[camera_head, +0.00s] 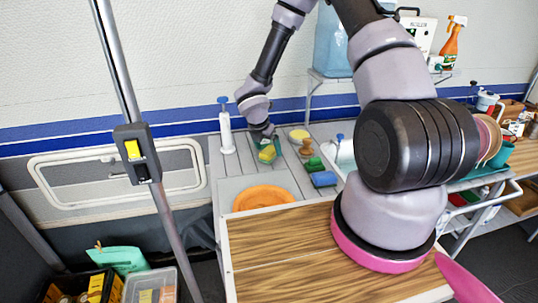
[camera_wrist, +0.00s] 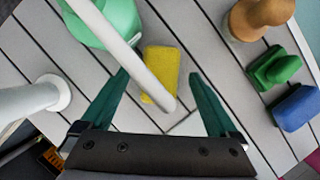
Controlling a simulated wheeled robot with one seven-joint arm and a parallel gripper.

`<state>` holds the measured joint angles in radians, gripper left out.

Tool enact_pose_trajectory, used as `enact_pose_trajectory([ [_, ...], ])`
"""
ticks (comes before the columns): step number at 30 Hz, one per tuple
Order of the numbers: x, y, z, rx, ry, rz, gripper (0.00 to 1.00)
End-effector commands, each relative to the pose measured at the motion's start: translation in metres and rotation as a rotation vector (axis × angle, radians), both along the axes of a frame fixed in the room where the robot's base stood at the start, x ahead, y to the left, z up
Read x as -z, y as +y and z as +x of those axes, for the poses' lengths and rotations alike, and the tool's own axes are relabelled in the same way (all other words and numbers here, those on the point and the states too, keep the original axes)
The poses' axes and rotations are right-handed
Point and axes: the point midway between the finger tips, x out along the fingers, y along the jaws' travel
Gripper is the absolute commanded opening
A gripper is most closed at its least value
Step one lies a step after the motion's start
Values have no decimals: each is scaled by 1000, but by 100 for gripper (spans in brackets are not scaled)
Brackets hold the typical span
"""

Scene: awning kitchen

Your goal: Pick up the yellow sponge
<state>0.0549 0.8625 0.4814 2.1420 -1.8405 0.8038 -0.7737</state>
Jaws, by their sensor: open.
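The yellow sponge (camera_wrist: 165,63) lies flat on the grey slatted table in the wrist view, between and just beyond my two finger tips. A white handle crosses over it and hides part of it. The handle belongs to a rounded green item (camera_wrist: 112,22) at the upper left. My gripper (camera_wrist: 158,76) is open, one teal finger on each side of the handle and sponge, with nothing gripped. In the head view my gripper (camera_head: 266,138) reaches down over the table from above, and the yellow sponge (camera_head: 268,154) shows under it, partly covered.
A white cylinder with a blue top (camera_head: 227,130) stands left of my gripper. To the right are a wooden-handled brush (camera_head: 306,147), a green sponge (camera_head: 315,163) and a blue sponge (camera_head: 324,179). An orange plate (camera_head: 262,197) lies nearer. The wall is close behind.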

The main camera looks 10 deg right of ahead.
Motion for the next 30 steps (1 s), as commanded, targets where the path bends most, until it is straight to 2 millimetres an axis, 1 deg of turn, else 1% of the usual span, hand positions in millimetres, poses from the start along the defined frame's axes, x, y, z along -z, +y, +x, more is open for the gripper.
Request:
enact_pose_trajectory([
  [3, 6, -2, 2, -1, 0, 0, 95],
  [9, 6, -2, 2, 0, -1, 1, 95],
  [11, 6, -2, 2, 0, -1, 1, 72],
  [12, 6, -2, 2, 0, -1, 1, 57],
  [14, 6, -2, 2, 0, -1, 1, 34],
  [15, 6, -2, 2, 0, -1, 1, 18],
  [16, 6, -2, 2, 0, -1, 1, 7],
  [17, 6, -2, 2, 0, -1, 1, 7],
  [18, 6, -2, 2, 0, -1, 1, 0],
  [25, 4, -2, 2, 0, -1, 0, 0],
  [30, -6, -2, 2, 0, -4, -1, 0],
])
